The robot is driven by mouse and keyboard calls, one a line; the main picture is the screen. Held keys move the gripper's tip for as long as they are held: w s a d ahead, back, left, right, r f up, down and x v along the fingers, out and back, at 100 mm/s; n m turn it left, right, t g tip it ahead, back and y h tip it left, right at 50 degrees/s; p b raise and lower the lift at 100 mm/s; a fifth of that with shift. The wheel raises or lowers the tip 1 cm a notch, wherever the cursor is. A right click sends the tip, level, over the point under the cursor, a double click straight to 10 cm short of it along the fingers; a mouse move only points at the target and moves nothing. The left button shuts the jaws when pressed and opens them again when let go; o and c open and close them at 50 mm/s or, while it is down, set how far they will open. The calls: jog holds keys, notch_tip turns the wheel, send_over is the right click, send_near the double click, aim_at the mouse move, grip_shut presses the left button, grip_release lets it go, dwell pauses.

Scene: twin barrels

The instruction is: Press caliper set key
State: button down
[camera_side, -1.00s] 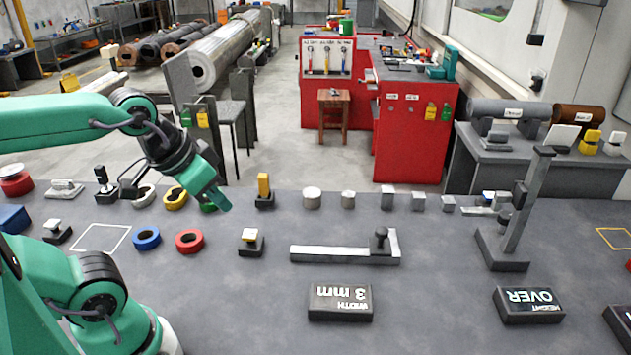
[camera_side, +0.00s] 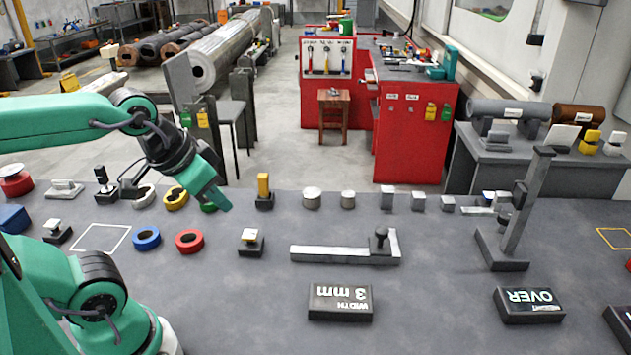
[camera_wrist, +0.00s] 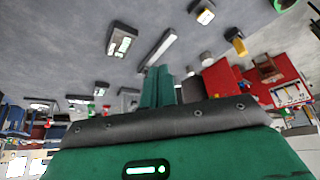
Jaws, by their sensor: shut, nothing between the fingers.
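A caliper-like flat grey bar with a dark knob (camera_side: 345,250) lies at mid-bench in the side view, and its bar also shows in the wrist view (camera_wrist: 157,47). In front of it is a dark display block (camera_side: 340,302) reading "WIDTH 3 mm". Left of the bar stands a small key with a white and yellow cap on a dark base (camera_side: 250,242); I see no label naming it as the set key. My gripper (camera_side: 224,204) is shut and empty, pointing down to the right, behind and left of that key, apart from it. Its closed fingers show in the wrist view (camera_wrist: 158,75).
A blue ring (camera_side: 146,238) and a red ring (camera_side: 189,241) lie left of the key. A yellow-topped post (camera_side: 264,188) and several cylinders and blocks line the back edge. A tall gauge stand (camera_side: 512,215) and an "OVER" display (camera_side: 529,305) are at right.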

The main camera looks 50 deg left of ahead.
jog(key=shift+w, duration=0.1)
jog(key=n+g+h, duration=0.3)
jog(key=n+g, duration=1)
jog(key=n, duration=0.1)
send_over(251, 231)
notch_tip(251, 231, down, 9)
jog(key=shift+f, duration=0.2)
jog(key=shift+f, duration=4.4)
